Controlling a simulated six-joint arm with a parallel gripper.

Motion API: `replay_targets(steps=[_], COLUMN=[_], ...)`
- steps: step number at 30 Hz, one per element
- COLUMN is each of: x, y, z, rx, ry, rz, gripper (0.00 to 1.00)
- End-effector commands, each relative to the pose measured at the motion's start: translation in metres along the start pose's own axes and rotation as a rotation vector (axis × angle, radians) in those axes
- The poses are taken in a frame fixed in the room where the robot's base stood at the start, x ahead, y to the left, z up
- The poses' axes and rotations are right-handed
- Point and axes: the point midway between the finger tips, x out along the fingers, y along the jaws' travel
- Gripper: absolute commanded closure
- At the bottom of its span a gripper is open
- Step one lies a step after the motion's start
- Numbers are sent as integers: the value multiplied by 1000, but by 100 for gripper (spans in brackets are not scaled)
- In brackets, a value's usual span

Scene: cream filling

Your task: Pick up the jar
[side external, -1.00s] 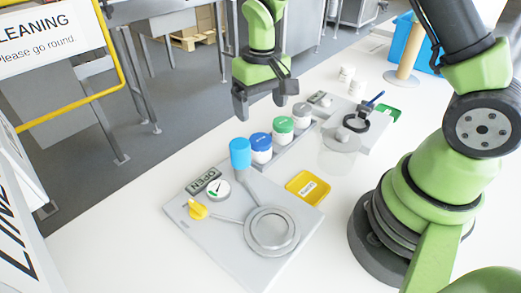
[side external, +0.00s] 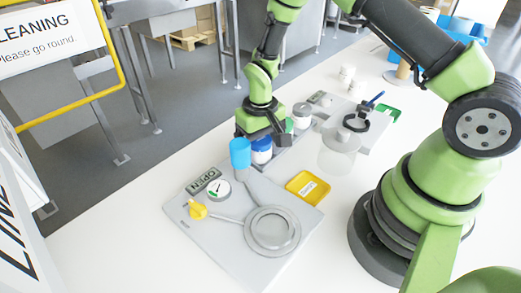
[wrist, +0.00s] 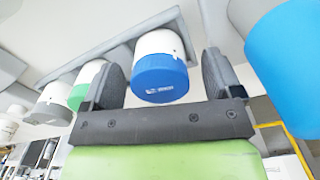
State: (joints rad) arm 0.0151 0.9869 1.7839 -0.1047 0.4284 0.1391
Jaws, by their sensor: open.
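A white jar with a dark blue lid (side external: 261,156) stands upright in a grey rack, below my gripper (side external: 262,134). The wrist view shows the blue-lidded jar (wrist: 160,68) between and beyond the two open dark fingers of my gripper (wrist: 163,80). The fingers look apart from it. A green-lidded jar (side external: 290,126) stands behind it, partly hidden by my gripper; it also shows in the wrist view (wrist: 85,88). A grey-lidded jar (side external: 302,115) is farther along the rack.
A bright blue cylinder (side external: 240,153) stands close to the blue-lidded jar, also large at right in the wrist view (wrist: 285,70). A grey plate (side external: 225,235) with a ring and yellow knob lies in front. A yellow tray (side external: 307,187) and a clear container (side external: 338,155) are to the right.

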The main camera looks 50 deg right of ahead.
Motion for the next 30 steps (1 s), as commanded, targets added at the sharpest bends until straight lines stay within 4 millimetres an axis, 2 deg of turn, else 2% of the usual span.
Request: replay_targets(steps=[2, 9, 20, 26, 30], x=[0, 0, -5, -29, -55], y=[0, 0, 0, 0, 0], z=[0, 0, 0, -1, -1], rx=[0, 0, 0, -1, 1], ry=[0, 0, 1, 5, 6], rz=[0, 0, 0, 0, -1], gripper=[15, 70, 71, 71, 71])
